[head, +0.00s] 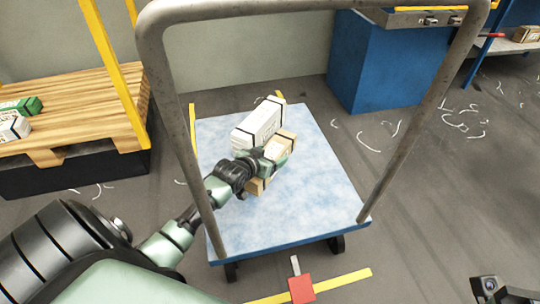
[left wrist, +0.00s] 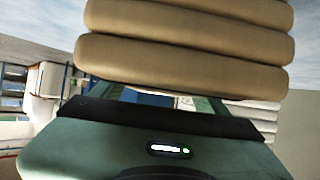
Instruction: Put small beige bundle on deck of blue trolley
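The small beige bundle (head: 256,186) is in my left gripper (head: 272,161), over the deck of the blue trolley (head: 310,205). The gripper covers its middle, and beige ends show on both sides. In the left wrist view the beige bundle (left wrist: 185,48) fills the top as stacked rolls against the gripper. I cannot tell whether it touches the deck. A white bundle (head: 258,122) with dark straps lies on the deck just behind it. Part of my right gripper (head: 490,290) shows at the bottom right corner; its fingers are not clear.
The trolley's grey tube handle (head: 300,8) arches across the near side, and my left arm passes by its left post. A wooden pallet (head: 75,105) with yellow posts stands left. A blue cabinet (head: 385,70) stands behind right. The deck's front and right are clear.

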